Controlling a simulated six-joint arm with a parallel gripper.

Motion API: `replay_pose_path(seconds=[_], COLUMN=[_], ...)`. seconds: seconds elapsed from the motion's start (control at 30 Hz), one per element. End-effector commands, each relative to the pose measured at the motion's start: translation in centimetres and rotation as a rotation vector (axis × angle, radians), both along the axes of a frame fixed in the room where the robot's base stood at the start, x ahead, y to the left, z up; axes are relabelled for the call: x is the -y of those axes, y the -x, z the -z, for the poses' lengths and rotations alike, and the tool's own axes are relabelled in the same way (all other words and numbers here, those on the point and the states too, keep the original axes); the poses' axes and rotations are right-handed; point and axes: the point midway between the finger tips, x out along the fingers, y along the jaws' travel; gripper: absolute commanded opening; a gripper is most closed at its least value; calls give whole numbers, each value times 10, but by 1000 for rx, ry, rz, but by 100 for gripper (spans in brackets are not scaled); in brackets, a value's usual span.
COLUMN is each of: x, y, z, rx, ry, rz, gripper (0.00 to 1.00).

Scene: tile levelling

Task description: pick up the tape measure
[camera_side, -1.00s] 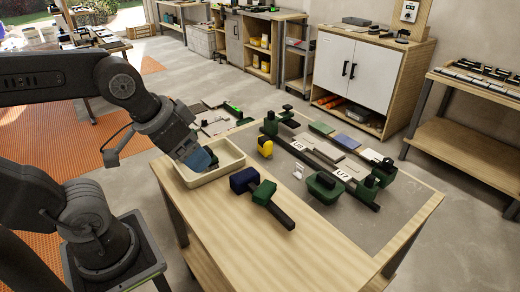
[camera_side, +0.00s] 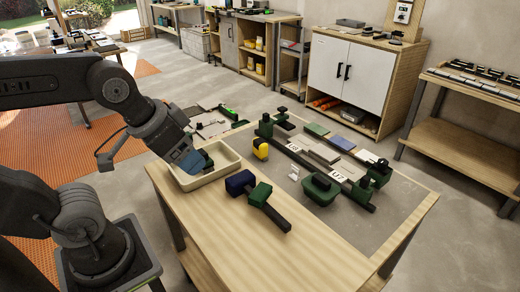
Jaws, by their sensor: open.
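A small yellow and dark item (camera_side: 261,149), which looks like the tape measure, stands on the near left edge of the grey work surface. My gripper (camera_side: 198,166) points down at the cream tray (camera_side: 214,178), left of the yellow item and clearly apart from it. It is open. A blue part shows at its end; I cannot tell whether this is a jaw or something behind it. A dark green item (camera_side: 208,160) shows beside the jaws at the tray, partly hidden.
The bench's front is clear.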

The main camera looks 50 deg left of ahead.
Motion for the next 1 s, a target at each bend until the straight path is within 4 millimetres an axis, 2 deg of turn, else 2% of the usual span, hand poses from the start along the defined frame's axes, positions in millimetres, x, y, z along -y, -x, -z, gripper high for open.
replay_pose_path(seconds=[0.13,0.23,0.4,0.57,0.77,0.87,1.0], x=[-4,-11,-31,-56,-93,-114,-145], y=[-12,-36,-99,-161,-237,-272,-314], z=[-6,-16,-30,-27,0,23,63], rx=[-14,-45,-125,-216,-342,-409,-505], ry=[-37,-107,-272,-412,-557,-615,-677], rz=[40,124,339,557,839,984,1192], gripper=[68,68,68,68,68,68,68])
